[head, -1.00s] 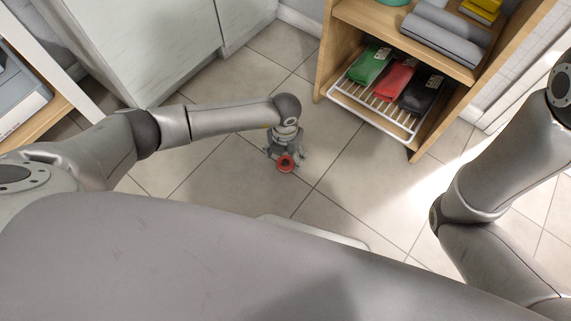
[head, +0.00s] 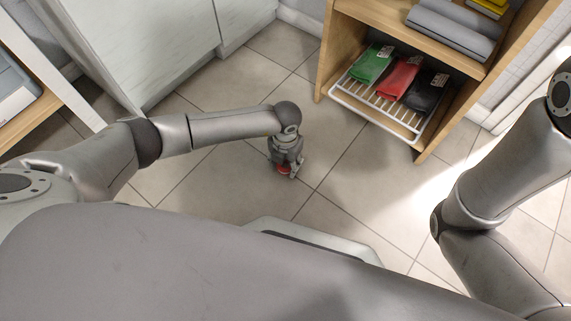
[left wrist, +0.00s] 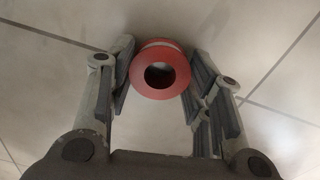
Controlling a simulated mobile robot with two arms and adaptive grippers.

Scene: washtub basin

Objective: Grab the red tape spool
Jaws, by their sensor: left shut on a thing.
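The red tape spool (left wrist: 143,82) is at the fingertips of my left gripper (left wrist: 158,75) in the left wrist view. Its round end with a dark centre hole faces the camera. The fingers lie along both its sides and are shut on it. In the head view the left gripper (head: 287,170) points down over the tiled floor, and a bit of red spool (head: 283,169) shows among the fingers, mostly hidden. I cannot tell whether the spool touches the floor. My right gripper is not in view; only its arm shows at the right.
A wooden shelf unit (head: 327,53) stands at the upper right, with a white wire rack (head: 362,110) holding green, red and black packets. A pale cabinet (head: 150,45) stands at the upper left. Open floor (head: 345,195) lies around the left gripper.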

